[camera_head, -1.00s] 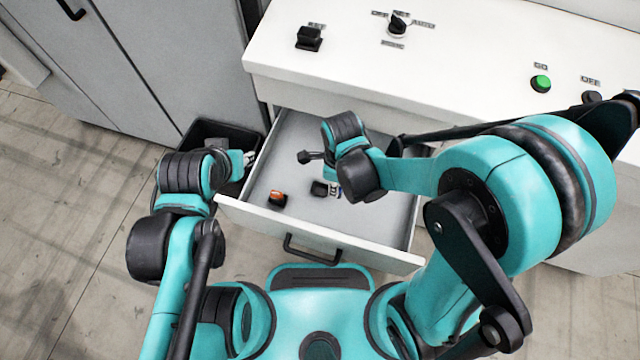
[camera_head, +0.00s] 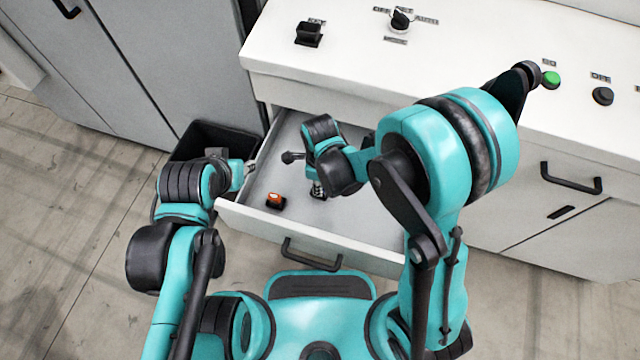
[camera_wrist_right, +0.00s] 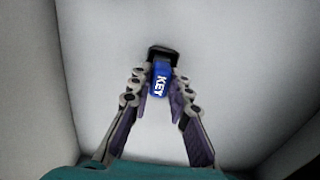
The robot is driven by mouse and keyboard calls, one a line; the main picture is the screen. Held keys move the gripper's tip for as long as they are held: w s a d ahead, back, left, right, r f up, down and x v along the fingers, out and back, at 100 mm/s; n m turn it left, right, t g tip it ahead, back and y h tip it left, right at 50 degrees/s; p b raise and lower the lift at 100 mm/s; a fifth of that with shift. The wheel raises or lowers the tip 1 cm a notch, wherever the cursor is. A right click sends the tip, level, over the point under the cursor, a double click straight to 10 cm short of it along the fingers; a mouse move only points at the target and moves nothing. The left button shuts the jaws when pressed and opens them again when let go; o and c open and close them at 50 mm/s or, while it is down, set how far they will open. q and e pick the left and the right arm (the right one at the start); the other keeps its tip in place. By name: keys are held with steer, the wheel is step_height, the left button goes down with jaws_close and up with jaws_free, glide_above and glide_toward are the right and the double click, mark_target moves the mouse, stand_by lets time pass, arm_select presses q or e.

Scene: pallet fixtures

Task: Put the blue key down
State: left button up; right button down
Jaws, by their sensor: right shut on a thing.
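The blue key (camera_wrist_right: 160,82), with a white KEY label and a black end, is between the fingers of my right gripper (camera_wrist_right: 161,88) in the right wrist view. My right gripper is shut on it. In the head view my right gripper (camera_head: 318,190) points down inside the open drawer (camera_head: 370,222), and the key is mostly hidden there. I cannot tell whether the key touches the drawer floor. My left gripper (camera_head: 250,166) is at the drawer's left edge, away from the key; its jaws are too small to read.
An orange and black piece (camera_head: 275,200) lies in the drawer, left of my right gripper. A black bin (camera_head: 205,138) stands left of the drawer. The white counter (camera_head: 470,75) above carries a black KEY socket (camera_head: 308,35), a selector switch (camera_head: 400,20) and a green button (camera_head: 551,80).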

steer(key=shift+f, duration=0.25)
steer(key=c, duration=1.4)
jaws_free()
steer(key=shift+r, duration=0.1)
steer(key=shift+r, duration=0.25)
step_height(320, 180, up, 12)
steer(key=p, duration=0.5)
steer(key=shift+s+d+r+n+t, duration=1.05)
steer(key=shift+d+r+n, duration=0.95)
steer(key=shift+d+n, duration=1.3)
steer(key=shift+s+d+r+n+t, duration=0.7)
steer(key=shift+d+r+n+t, duration=0.65)
steer(key=shift+d+r+n, duration=1.8)
steer(key=shift+s+d+r+n+t, duration=1.05)
steer(key=shift+d+n, duration=1.4)
steer(key=shift+n, duration=1.9)
